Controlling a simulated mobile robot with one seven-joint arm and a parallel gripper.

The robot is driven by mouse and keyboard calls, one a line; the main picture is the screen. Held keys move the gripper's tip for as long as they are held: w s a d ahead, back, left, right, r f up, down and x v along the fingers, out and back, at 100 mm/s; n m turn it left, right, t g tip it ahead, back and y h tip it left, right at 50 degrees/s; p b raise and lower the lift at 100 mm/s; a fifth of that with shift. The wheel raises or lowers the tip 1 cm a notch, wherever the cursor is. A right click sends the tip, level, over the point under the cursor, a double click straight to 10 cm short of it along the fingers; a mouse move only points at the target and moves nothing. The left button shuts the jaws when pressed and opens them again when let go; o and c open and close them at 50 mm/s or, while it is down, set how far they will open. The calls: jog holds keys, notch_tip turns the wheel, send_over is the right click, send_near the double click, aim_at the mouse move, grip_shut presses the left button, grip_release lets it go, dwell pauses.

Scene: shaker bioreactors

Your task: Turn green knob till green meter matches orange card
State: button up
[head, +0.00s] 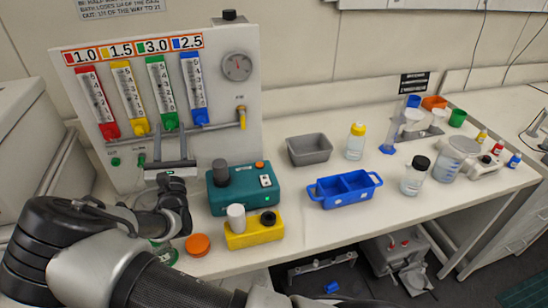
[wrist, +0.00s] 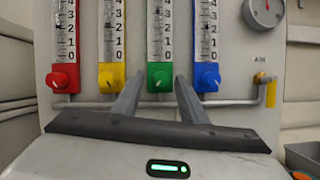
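The green knob (wrist: 159,78) sits at the foot of the green meter (wrist: 160,30), third of the coloured meters on the upright panel. In the head view the green knob (head: 171,121) and green meter (head: 158,84) show above my gripper (head: 169,140). The orange card strip (head: 133,49) along the panel top reads 1.0 red, 1.5 yellow, 3.0 green and 2.5 blue. In the wrist view my gripper (wrist: 159,80) is open and empty, one finger on each side of the green knob, with no clear contact. The green meter's exact reading is too small to tell.
Red (wrist: 62,78), yellow (wrist: 111,76) and blue (wrist: 206,77) knobs flank the green one. A round gauge (head: 237,66) and yellow-handled valve (head: 242,116) are at right. A teal device (head: 228,196) and yellow block (head: 254,233) stand on the bench near my arm.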

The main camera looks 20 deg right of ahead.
jog(key=n, duration=0.1)
jog(key=n+y, duration=0.1)
jog(key=shift+s+f+n+y, duration=0.2)
jog(key=shift+n+y, duration=0.1)
jog(key=shift+n, duration=0.1)
jog(key=b+v, duration=0.2)
jog(key=v, duration=1.5)
jog(key=s+d+r+m+g+h, duration=0.2)
jog(key=d+m+g+h, duration=0.4)
jog(key=d, duration=0.5)
jog(key=s+d+r+m+g+h, duration=0.2)
jog(key=d+r+m+g+h, duration=0.2)
jog(key=d+m+g+h, duration=0.3)
jog(key=shift+d+r+m+h, duration=0.3)
jog(key=shift+d+m+h, duration=1.2)
jog(key=shift+d+m, duration=1.3)
jog(key=shift+s, duration=0.1)
